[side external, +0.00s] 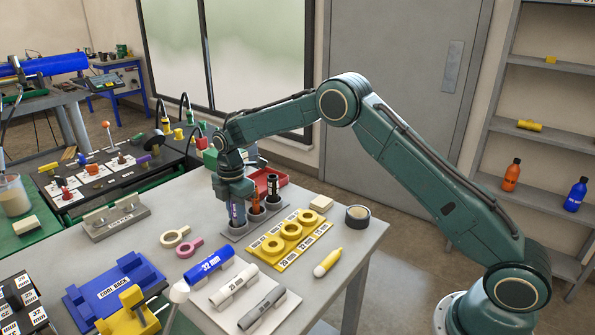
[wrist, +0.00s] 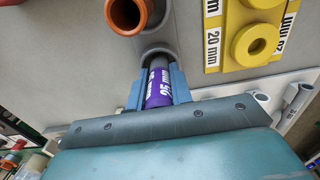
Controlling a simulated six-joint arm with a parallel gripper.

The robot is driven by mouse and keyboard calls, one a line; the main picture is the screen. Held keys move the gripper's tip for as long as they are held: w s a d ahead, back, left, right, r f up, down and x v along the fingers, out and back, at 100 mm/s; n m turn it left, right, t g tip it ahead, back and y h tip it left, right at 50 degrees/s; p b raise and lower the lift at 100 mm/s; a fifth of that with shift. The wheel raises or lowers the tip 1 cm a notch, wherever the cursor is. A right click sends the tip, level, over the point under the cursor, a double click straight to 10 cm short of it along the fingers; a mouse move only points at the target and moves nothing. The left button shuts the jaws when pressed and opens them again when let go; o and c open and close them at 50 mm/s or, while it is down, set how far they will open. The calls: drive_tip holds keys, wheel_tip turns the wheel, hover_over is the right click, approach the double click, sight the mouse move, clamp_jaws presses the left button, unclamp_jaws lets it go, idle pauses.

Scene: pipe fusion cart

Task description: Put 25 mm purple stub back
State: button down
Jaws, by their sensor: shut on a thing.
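The purple 25 mm stub (wrist: 160,90) is between the two blue-grey fingers of my gripper (wrist: 158,80), which is shut on it. In the side external view the purple stub (side external: 237,212) is upright under my gripper (side external: 236,195), at the left end of the grey stub holder (side external: 232,234). In the wrist view its far end meets a grey round cup (wrist: 160,48); I cannot tell how deep it sits. An orange stub (side external: 255,202) and a black stub (side external: 272,187) stand in the holder's other cups to the right.
A yellow ring tray (side external: 273,262) stands just in front of the holder, and a red tray (side external: 277,178) behind it. A 32 mm blue pipe (side external: 209,266), a tape roll (side external: 358,217) and a yellow marker (side external: 328,262) lie nearby. Bare table shows left of the holder.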

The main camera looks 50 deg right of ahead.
drive_tip(key=shift+f, duration=0.15)
drive_tip(key=c, duration=1.3)
unclamp_jaws()
drive_tip(key=shift+o, duration=0.2)
wheel_tip(320, 180, up, 11)
drive_tip(key=shift+r, duration=0.7)
